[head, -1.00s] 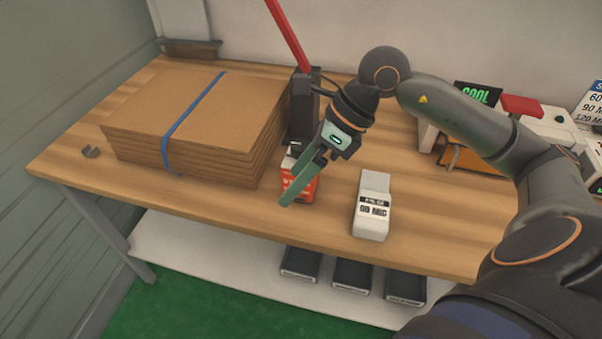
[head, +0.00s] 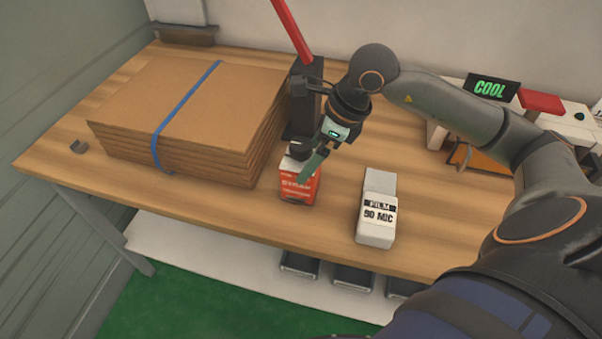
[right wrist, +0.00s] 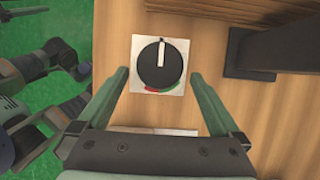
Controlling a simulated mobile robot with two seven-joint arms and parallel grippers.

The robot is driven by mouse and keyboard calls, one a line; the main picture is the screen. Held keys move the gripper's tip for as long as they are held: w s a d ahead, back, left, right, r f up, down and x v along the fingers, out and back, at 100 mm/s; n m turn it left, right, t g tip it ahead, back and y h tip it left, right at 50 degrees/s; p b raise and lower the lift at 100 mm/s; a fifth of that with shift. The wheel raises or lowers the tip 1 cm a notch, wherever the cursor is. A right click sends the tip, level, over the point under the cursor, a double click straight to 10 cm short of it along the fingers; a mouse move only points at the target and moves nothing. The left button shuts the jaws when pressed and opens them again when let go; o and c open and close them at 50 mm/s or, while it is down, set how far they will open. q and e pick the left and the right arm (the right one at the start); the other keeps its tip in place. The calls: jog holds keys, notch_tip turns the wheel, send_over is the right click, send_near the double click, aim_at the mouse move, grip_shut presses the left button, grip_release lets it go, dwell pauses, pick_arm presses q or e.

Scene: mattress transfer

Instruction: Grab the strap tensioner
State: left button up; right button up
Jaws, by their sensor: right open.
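A small red box with a white top and a black dial (head: 300,186), which looks like the strap tensioner, stands upright on the workbench to the right of the cardboard stack. In the right wrist view, its square top and round black dial (right wrist: 160,65) lie ahead, between my finger lines. My right gripper (head: 316,165) is open, its fingers pointing down at the box top; in the right wrist view (right wrist: 160,78) the fingers spread on either side of the dial with nothing between them. Contact cannot be told. My left gripper does not show clearly.
A flat cardboard stack (head: 195,115) with a blue strap stands left. A black post (head: 304,100) with a red lever rises right behind the box. A white film box (head: 377,210) stands to the right. The bench (head: 230,215) is clear in front.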

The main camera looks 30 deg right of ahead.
jog(key=shift+x, duration=2.8)
jog(key=shift+s, duration=0.1)
jog(key=shift+c, duration=0.4)
grip_shut()
jog(key=shift+r, duration=0.15)
